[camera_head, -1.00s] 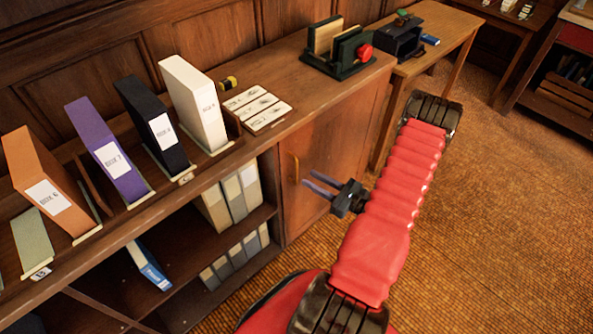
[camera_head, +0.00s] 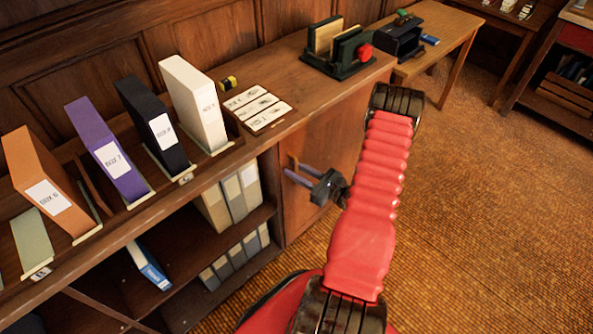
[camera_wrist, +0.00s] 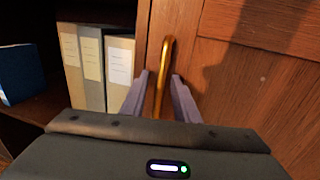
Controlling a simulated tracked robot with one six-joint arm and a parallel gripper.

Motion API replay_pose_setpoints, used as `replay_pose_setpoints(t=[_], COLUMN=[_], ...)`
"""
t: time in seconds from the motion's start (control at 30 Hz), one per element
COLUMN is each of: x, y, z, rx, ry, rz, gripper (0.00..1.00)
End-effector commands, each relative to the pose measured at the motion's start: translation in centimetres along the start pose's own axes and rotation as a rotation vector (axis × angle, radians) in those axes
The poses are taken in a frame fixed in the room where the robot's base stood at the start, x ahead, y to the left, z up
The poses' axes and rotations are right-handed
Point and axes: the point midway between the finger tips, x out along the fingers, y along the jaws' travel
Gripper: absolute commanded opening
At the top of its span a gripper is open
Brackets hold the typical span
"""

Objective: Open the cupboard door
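The cupboard door (camera_head: 322,145) is a brown wood panel under the right part of the long counter, and it looks closed. It also fills the right of the wrist view (camera_wrist: 262,95). Its handle (camera_wrist: 166,55) is an upright brass bar near the door's left edge. My gripper (camera_wrist: 161,82) is open, with one purple-grey finger on each side of the handle and small gaps showing. In the head view my gripper (camera_head: 291,169) is at the handle and largely covers it.
Open shelves with pale binders (camera_head: 232,197) lie just left of the door. The counter (camera_head: 285,92) carries several box files, cards and a dark green holder with a red knob (camera_head: 365,51). The carpeted floor (camera_head: 480,200) on the right is clear.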

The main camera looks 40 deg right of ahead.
Motion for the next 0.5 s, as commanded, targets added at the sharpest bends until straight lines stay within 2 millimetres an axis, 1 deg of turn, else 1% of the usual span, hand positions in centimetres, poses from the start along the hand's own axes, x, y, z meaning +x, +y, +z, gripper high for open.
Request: replay_pose_setpoints(t=[0.03, 0.4, 0.5], x=[-0.01, -0.02, -0.02], y=[0.0, 0.01, 0.01], z=[0.0, 0.0, 0.0], rx=[0.0, 0.0, 0.0], ry=[0.0, 0.0, 0.0], rz=[0.0, 0.0, 0.0], gripper=[0.25, 0.0, 0.0])
